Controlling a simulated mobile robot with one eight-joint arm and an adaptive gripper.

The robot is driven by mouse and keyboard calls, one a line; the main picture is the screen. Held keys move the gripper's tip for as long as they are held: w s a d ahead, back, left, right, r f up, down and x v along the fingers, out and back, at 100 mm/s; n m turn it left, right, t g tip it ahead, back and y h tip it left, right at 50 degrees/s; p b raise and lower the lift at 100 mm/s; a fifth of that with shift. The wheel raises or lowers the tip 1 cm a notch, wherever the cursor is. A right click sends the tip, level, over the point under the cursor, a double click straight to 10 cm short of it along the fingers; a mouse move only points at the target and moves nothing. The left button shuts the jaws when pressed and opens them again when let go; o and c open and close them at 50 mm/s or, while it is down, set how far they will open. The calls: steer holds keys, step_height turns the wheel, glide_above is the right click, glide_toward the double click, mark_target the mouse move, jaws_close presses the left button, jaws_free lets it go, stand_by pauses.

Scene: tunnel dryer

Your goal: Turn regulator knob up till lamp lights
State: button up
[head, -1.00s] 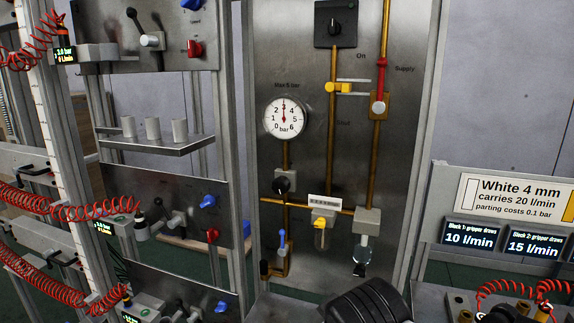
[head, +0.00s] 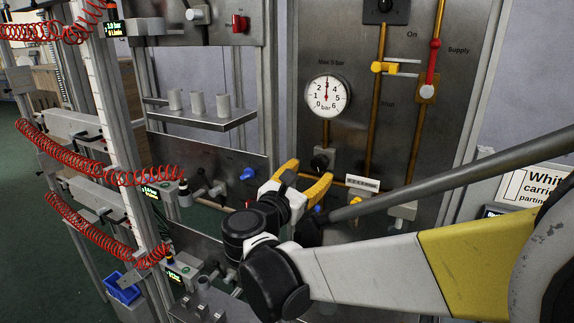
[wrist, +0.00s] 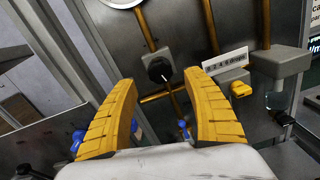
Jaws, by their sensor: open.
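The regulator knob (head: 320,163) is a black round knob on a grey block below the pressure gauge. In the wrist view the knob (wrist: 159,69) shows between and beyond the fingertips, with a white mark on it, apart from both fingers. The gauge (head: 326,96) has a white dial, and its needle points straight up at about 3 bar. My gripper (head: 305,176) is open and empty, its yellow fingers in front of the panel just below and left of the knob; it also fills the lower wrist view (wrist: 163,83). I cannot make out a lamp.
Brass pipes (head: 370,120) run down the steel panel, with a yellow valve handle (head: 383,67) and a red supply lever (head: 432,62). Blue handles (head: 249,173) and red coiled hoses (head: 130,178) are to the left. A labelled block (wrist: 226,62) sits right of the knob.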

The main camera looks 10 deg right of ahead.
mark_target(317, 166)
steer(key=x, duration=0.6)
steer(key=shift+b, duration=0.4)
